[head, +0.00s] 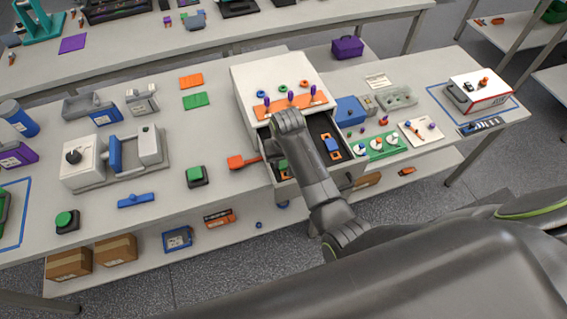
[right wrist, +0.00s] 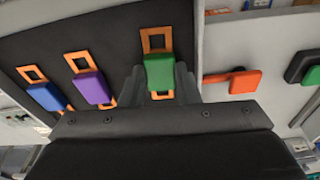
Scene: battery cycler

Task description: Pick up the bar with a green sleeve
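The bar with a green sleeve (right wrist: 159,74) lies in an open dark-lined drawer (right wrist: 110,35); its orange ends show beyond the sleeve in the right wrist view. My right gripper (right wrist: 159,88) is open, with one finger on each side of the green sleeve and a small gap visible at both. In the head view, the green sleeve (head: 283,164) shows partly beside my right arm, which reaches over the drawer and hides much of it. Bars with a purple sleeve (right wrist: 91,88) and a blue sleeve (right wrist: 46,96) lie beside it. My left gripper is not in view.
The drawer belongs to a white cabinet (head: 270,72) on the grey bench. An orange-red handled item (head: 240,161) lies just left of the drawer, with a green-topped button box (head: 197,175) further left. The drawer walls stand close around my right gripper.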

